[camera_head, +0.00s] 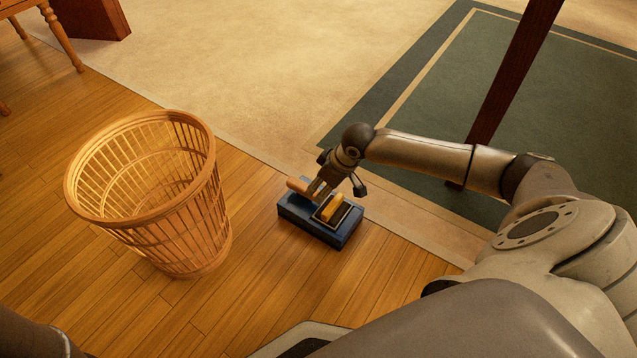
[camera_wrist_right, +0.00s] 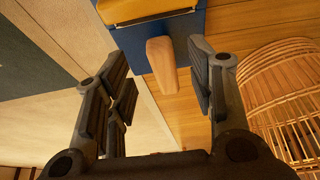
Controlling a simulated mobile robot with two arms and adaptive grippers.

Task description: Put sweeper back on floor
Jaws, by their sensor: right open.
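The sweeper (camera_head: 297,221) is a blue box with a yellow piece in a dark frame on top and a short wooden handle (camera_head: 297,185) at one end. It appears to rest flat on the wood floor beside the pale carpet's edge. My right gripper (camera_head: 318,190) points down at the handle end. In the right wrist view the sweeper (camera_wrist_right: 182,45) is at the top, its handle (camera_wrist_right: 162,62) pointing between the spread fingers of my open right gripper (camera_wrist_right: 160,88), with gaps on both sides. My left gripper is out of view.
A wicker basket (camera_head: 190,225) stands on the wood floor left of the sweeper. A dark wooden post (camera_head: 512,75) rises behind my right arm by the green rug (camera_head: 440,100). A wooden table leg (camera_head: 60,35) is at the upper left. Floor in front of the sweeper is clear.

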